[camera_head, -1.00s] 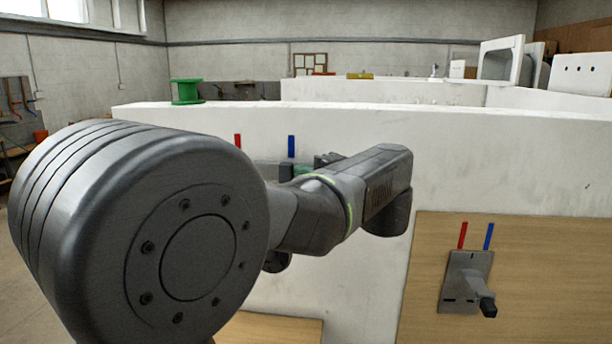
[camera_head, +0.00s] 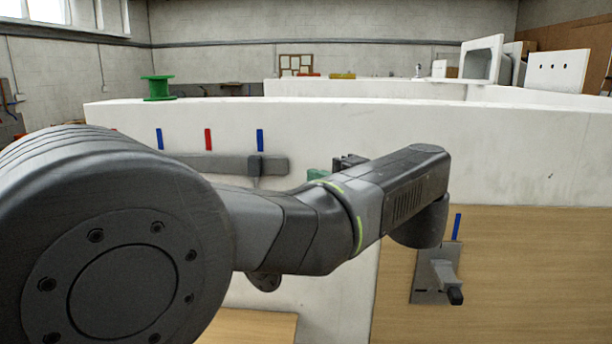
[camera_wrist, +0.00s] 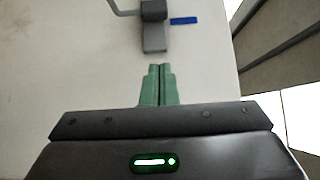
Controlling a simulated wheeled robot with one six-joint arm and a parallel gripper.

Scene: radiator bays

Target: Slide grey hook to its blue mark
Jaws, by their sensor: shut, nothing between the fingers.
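The grey hook (camera_head: 255,165) sits near the right end of a grey rail (camera_head: 210,164) on the white wall. A blue mark (camera_head: 260,140) is just above it in the head view, roughly in line. In the wrist view the hook's dark block (camera_wrist: 153,10) is at the top edge, with the blue mark (camera_wrist: 184,20) close to its right; exact alignment I cannot tell. My gripper (camera_wrist: 158,68) has its green fingers together and empty, apart from the rail's end. In the head view its green fingers (camera_head: 318,174) are right of the rail, partly hidden by my arm.
A red mark (camera_head: 208,139) and another blue mark (camera_head: 160,138) are farther left above the rail. A second grey fitting (camera_head: 437,275) is on a wooden panel (camera_head: 530,270) at right, under a blue mark (camera_head: 457,226). A green spool (camera_head: 158,88) stands on the wall top.

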